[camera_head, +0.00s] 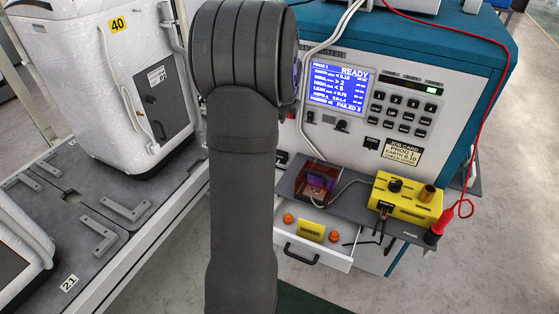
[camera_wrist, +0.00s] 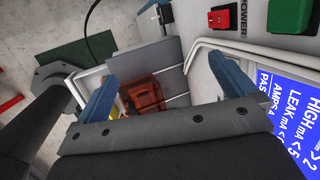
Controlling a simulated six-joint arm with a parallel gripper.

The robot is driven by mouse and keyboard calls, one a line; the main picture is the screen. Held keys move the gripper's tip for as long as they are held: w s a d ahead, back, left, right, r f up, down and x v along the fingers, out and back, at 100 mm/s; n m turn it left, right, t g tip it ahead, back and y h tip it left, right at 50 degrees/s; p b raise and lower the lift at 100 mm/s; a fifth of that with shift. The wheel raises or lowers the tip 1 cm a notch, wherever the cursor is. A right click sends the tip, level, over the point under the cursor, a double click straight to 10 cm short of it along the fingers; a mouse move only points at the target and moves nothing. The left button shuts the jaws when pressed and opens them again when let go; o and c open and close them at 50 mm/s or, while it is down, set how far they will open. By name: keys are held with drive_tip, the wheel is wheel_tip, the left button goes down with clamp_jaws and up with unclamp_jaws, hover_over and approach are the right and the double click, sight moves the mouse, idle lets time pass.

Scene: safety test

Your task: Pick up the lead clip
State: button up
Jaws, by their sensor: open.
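A red clip (camera_head: 433,236) on a thin red lead hangs at the right end of the grey shelf in the head view; it looks like the lead clip. It is not seen in the wrist view. My gripper (camera_wrist: 160,68) shows in the wrist view with its two blue fingers wide apart and nothing between their tips. A brown-orange see-through box (camera_wrist: 146,92) lies beyond the fingers, apart from them as far as I can tell. In the head view this box (camera_head: 305,190) stands on the shelf with something purple in it. My arm hides my gripper there.
The tester's panel (camera_head: 340,88) reads READY. A yellow box (camera_head: 404,201) with knobs stands on the shelf (camera_head: 352,196). An open drawer (camera_head: 330,257) below holds yellow and orange parts. White cables (camera_head: 304,95) run down the panel. A wrapped white appliance stands at left.

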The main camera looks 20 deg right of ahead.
drive_tip(key=shift+s+r, duration=0.3)
drive_tip(key=shift+r, duration=0.35)
drive_tip(key=c, duration=1.1)
